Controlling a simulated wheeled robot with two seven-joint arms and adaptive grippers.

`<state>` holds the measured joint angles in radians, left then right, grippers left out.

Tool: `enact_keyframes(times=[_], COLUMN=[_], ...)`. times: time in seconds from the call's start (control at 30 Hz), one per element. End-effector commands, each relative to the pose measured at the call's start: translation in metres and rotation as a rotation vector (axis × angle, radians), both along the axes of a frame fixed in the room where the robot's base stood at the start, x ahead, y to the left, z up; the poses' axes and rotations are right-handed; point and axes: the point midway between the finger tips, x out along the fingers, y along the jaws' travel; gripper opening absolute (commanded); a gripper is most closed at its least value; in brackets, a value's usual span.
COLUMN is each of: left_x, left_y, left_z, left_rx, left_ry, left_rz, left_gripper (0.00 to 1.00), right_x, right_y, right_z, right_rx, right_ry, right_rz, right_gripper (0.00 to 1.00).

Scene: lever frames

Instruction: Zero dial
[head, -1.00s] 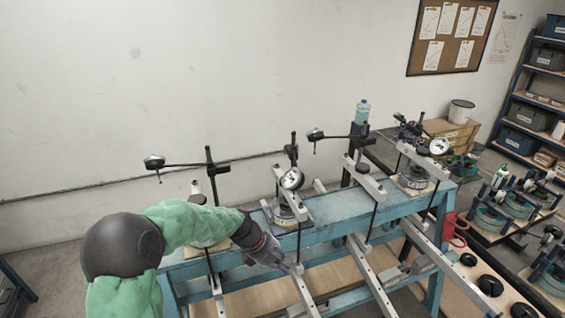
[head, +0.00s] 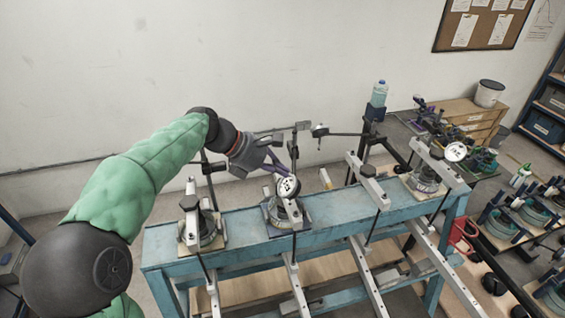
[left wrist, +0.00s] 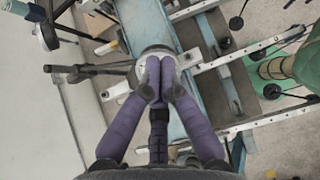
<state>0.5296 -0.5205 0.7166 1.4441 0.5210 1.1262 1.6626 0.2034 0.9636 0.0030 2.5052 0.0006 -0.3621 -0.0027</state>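A round white-faced dial gauge (head: 288,188) stands on the middle apparatus of the blue frame, its face tilted up. My left gripper (head: 279,168), with purple fingers, reaches in from the left, just above and beside this dial. In the left wrist view, the two fingertips (left wrist: 159,84) meet over a round pale disc (left wrist: 152,53), apparently the dial, and partly cover it. The fingers look closed together; nothing is clearly seen between them, and I cannot tell whether they touch the dial. My right gripper is not in view.
A second white-faced dial (head: 456,152) stands at the right end of the blue lever frame (head: 240,224). Another gauge (head: 190,203) is at the left end. Long metal levers (head: 294,284) jut toward me. Black posts and arms stand behind the dials. A bottle (head: 379,93) stands beyond.

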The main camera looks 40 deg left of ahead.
Motion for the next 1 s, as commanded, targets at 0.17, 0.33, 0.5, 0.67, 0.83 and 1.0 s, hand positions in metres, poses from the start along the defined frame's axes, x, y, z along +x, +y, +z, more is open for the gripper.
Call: enact_keyframes(times=[0.17, 0.33, 0.5, 0.67, 0.83, 1.0], left_x=[0.012, 0.023, 0.029, 0.032, 0.032, 0.032], left_y=[-0.011, -0.020, -0.025, -0.027, -0.027, -0.027], left_z=[-0.020, -0.030, -0.037, -0.041, -0.043, -0.044], left_rx=[0.000, -0.002, -0.001, 0.000, 0.000, -0.002], left_ry=[0.002, 0.004, 0.002, 0.002, 0.004, 0.007], left_rz=[-0.004, -0.004, -0.002, -0.001, -0.001, -0.003], left_gripper=[0.00, 0.00, 0.00, 0.00, 0.00, 0.00], right_x=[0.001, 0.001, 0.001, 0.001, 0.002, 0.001], right_y=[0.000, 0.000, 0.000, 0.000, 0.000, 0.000], right_z=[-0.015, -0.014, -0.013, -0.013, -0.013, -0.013], right_rx=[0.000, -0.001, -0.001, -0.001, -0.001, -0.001], right_ry=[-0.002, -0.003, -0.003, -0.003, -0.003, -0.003], right_rz=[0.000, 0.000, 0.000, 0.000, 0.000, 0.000], right_gripper=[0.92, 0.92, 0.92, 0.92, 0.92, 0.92])
